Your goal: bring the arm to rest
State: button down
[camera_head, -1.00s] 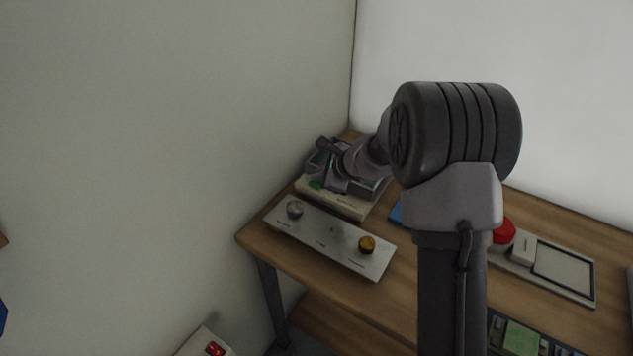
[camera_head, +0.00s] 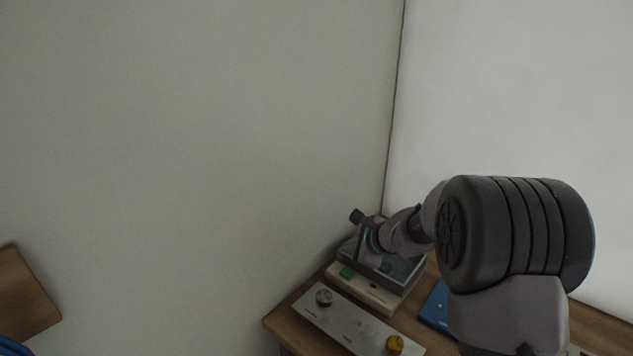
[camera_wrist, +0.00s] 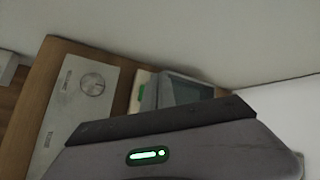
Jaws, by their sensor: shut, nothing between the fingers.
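My arm rises at the right of the head view and reaches away over the table, toward the corner of the two walls. My gripper (camera_head: 362,236) is at its far end, above a device with a dark top and a green button (camera_head: 346,272). Its fingers are small and partly hidden there, but look closed, with nothing seen held. In the wrist view my gripper's dark grey body with a lit green strip fills the lower part, and its fingertips are not clear.
A wooden table (camera_head: 285,320) stands in the corner. On it lie a grey panel (camera_head: 335,318) with a silver knob (camera_head: 324,297) and a yellow knob (camera_head: 395,344), and a blue object (camera_head: 436,306). Walls rise close behind the gripper. A brown wooden piece (camera_head: 22,298) is at far left.

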jog(key=s+a+r+n+g, duration=0.1)
jog(key=s+a+r+n, duration=0.25)
jog(key=s+r, duration=0.4)
jog(key=s+a+r+n, duration=0.3)
jog(key=s+r+n, duration=0.25)
jog(key=s, duration=0.25)
jog(key=s+d+n+g+h, duration=0.1)
jog(key=s+n, duration=0.6)
jog(key=s, duration=1.6)
jog(key=shift+d+n+h, duration=0.3)
jog(key=shift+d+h, duration=0.4)
jog(key=shift+d, duration=0.2)
